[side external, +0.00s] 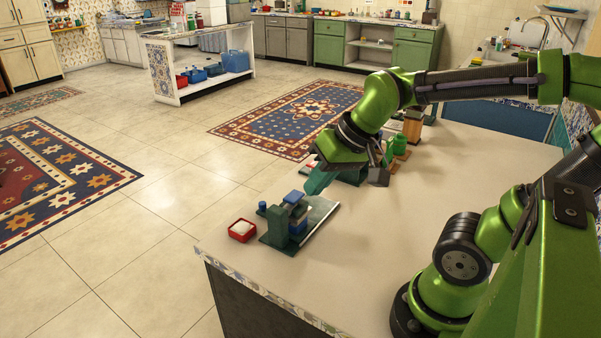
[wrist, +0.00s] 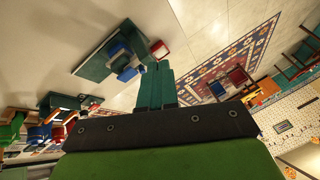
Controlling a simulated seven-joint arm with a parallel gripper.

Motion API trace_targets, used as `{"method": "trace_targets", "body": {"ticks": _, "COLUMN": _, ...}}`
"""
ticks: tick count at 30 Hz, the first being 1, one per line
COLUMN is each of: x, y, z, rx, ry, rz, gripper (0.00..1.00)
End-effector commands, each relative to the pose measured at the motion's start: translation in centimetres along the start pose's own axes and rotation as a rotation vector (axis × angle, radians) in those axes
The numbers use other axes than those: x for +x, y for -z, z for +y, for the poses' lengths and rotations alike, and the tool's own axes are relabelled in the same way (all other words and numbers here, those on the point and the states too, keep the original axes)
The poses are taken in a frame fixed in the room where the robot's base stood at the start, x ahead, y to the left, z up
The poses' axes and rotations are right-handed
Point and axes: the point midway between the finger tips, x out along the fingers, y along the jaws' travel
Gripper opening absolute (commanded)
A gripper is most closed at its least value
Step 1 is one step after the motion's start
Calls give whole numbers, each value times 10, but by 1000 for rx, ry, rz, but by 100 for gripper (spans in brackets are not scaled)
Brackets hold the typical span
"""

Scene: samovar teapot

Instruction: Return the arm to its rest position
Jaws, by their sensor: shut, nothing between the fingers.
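My gripper (side external: 312,187) is in the air over the counter (side external: 440,185), tilted down to the left. Its teal fingers are shut and hold nothing. In the wrist view the two fingers (wrist: 155,72) lie side by side. In the side view, a dark green and blue apparatus (side external: 286,222) on a flat plate stands at the counter's left end, just below and left of the fingertips. I cannot tell the exact gap between them.
A small red dish with white contents (side external: 242,230) sits left of the apparatus. A green container (side external: 399,146) and a wood-coloured block (side external: 412,127) stand behind my gripper, partly hidden. The counter's middle and front are clear. A patterned rug (side external: 290,115) lies on the floor beyond.

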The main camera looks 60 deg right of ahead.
Motion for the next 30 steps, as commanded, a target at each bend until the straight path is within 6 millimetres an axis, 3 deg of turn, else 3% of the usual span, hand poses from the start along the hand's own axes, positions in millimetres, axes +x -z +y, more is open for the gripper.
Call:
{"method": "trace_targets", "body": {"ticks": 4, "x": -17, "y": -18, "z": -7, "rx": -33, "ry": 58, "rz": 69, "gripper": 0}}
{"method": "trace_targets", "body": {"ticks": 9, "x": -27, "y": -19, "z": -12, "rx": -52, "ry": 82, "rz": 105, "gripper": 0}}
{"method": "trace_targets", "body": {"ticks": 27, "x": -27, "y": -19, "z": -12, "rx": -54, "ry": 82, "rz": 104, "gripper": 0}}
{"method": "trace_targets", "body": {"ticks": 30, "x": -25, "y": -19, "z": -12, "rx": -53, "ry": 79, "rz": 97, "gripper": 14}}
